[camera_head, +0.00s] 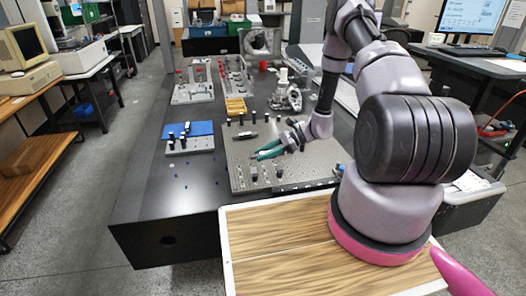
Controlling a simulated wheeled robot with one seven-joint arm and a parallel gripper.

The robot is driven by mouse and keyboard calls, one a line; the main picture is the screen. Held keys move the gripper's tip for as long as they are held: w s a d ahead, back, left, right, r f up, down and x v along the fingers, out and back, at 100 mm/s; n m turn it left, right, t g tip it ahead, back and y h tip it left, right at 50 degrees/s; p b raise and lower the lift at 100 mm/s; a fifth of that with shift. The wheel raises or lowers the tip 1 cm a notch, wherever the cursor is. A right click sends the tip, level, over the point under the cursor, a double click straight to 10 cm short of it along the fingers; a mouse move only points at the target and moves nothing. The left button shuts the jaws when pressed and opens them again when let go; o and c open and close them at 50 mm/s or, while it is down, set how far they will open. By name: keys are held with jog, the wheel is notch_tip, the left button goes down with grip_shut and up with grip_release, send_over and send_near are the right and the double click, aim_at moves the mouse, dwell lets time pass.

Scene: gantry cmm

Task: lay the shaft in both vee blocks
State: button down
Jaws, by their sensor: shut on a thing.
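My gripper (259,155), with teal fingers, reaches in from the right over the grey perforated fixture plate (300,174). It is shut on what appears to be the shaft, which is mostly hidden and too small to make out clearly. Two small dark-topped blocks, perhaps the vee blocks (253,173), stand on the plate's near part, just in front of and below the fingers. Their grooves cannot be made out. I cannot tell whether the held thing touches them.
A dark cylindrical part (245,135) lies on the plate behind my gripper. A blue tray (189,130) and a small block with pegs are to the left. Metal fixtures and a yellow wooden rack (236,106) stand behind. The black table's left front is mostly clear.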

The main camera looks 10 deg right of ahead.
jog(key=shift+f, duration=2.5)
jog(key=shift+f, duration=0.35)
jog(key=shift+c, duration=2.1)
grip_release()
jog(key=v, duration=1)
jog(key=shift+d, duration=0.4)
jog(key=shift+r, duration=0.1)
